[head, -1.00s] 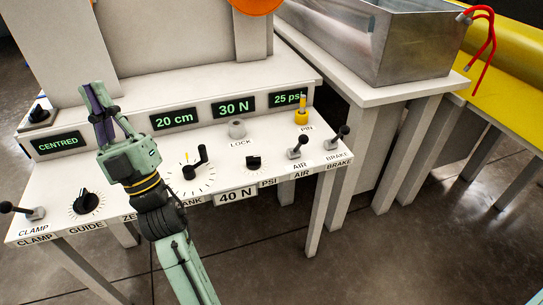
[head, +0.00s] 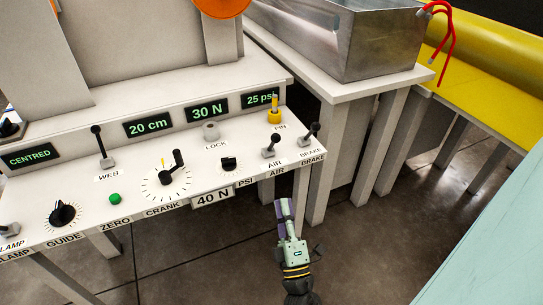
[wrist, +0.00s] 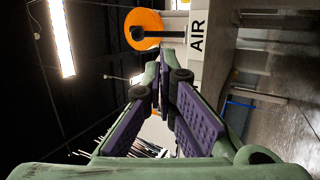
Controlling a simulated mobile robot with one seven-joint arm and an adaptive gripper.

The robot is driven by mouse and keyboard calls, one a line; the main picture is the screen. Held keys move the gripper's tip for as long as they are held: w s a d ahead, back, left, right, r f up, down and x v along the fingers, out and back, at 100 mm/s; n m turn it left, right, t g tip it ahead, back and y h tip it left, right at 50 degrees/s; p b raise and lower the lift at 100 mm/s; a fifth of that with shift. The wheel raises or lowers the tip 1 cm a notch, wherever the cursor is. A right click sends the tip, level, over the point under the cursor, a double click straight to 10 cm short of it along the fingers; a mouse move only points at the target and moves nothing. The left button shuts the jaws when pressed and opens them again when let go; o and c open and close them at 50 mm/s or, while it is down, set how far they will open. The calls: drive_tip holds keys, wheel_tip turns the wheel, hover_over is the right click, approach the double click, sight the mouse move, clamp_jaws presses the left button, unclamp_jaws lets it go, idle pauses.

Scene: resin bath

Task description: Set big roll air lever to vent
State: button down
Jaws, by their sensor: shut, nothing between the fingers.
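The air lever (head: 271,146), a black-knobbed stick on a grey base, stands near the right end of the white control panel, above the AIR label. It tilts a little to the right in the head view. No vent marking is readable. My gripper (head: 284,207) is in front of and below the panel's front edge, under the AIR label, shut and empty, apart from the lever. In the wrist view, my gripper's purple-padded fingers (wrist: 168,85) point toward the panel edge with the AIR label (wrist: 197,37). A black knobbed stick (wrist: 165,34), probably the air lever, shows beyond them.
The brake lever (head: 309,133) is close right of the air lever, with the yellow pin (head: 275,115) behind. The PSI knob (head: 228,163) is to the left. Table legs and a metal bath (head: 350,40) stand right. Open floor lies before the panel.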

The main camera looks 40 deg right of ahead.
drive_tip(key=p, duration=0.4)
approach(272, 146)
drive_tip(key=x, duration=0.7)
drive_tip(key=shift+s+d, duration=0.1)
drive_tip(key=shift+r, duration=0.1)
drive_tip(key=shift+p, duration=0.4)
drive_tip(key=shift+r+y, duration=0.15)
drive_tip(key=shift+y, duration=0.15)
